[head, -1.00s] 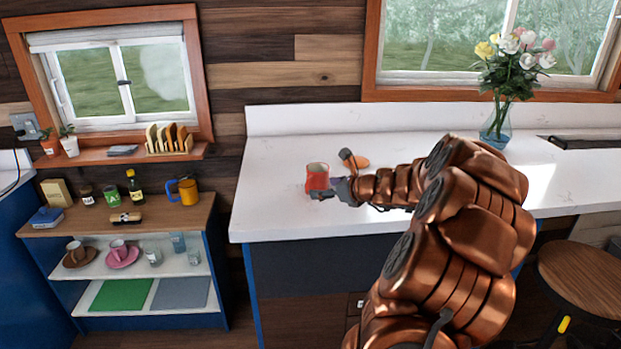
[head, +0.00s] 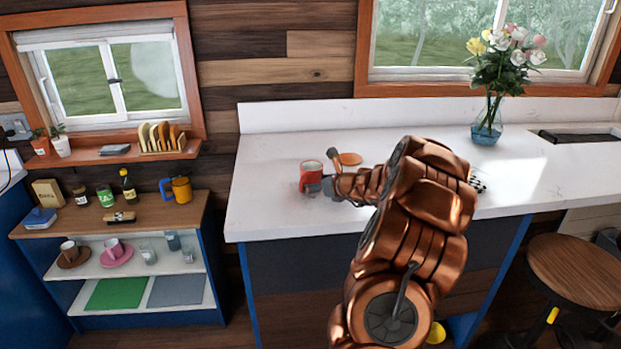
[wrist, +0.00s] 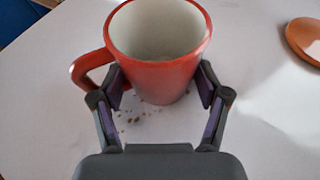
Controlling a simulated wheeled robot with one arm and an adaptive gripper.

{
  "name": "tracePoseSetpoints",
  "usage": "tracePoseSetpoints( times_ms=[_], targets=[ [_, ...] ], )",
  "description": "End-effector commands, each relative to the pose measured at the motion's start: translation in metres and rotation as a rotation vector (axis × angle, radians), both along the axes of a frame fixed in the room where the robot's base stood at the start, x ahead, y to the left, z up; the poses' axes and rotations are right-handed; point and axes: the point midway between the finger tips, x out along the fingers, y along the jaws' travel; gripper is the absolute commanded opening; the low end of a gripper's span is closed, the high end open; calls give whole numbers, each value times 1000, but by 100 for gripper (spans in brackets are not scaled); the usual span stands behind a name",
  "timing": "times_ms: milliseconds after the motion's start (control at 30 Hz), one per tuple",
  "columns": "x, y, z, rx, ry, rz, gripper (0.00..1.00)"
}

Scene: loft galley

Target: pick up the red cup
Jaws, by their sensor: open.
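The red cup (head: 311,177) stands upright on the white counter, near its left end. In the wrist view the red cup (wrist: 160,62) shows its pale inside and its handle on the left. My gripper (head: 318,186) is at the cup, low against the counter. In the wrist view my open gripper (wrist: 162,88) has one finger on each side of the cup's near lower part, the left one close to the handle. I cannot tell whether the fingers touch the cup.
An orange-brown round dish (head: 351,159) lies behind and right of the cup. A glass vase of flowers (head: 487,122) stands farther right on the counter (head: 275,218). A shelf unit (head: 205,225) with cups and jars stands left, across a gap. Small specks lie near the cup.

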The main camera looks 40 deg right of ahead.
Motion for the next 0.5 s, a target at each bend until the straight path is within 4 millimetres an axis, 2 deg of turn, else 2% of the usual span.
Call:
tracePoseSetpoints(
  times_ms=[300,500],
  targets=[
    [4,0,-2,0,0,0,75],
    [3,0,-2,0,0,0,55]
  ],
)
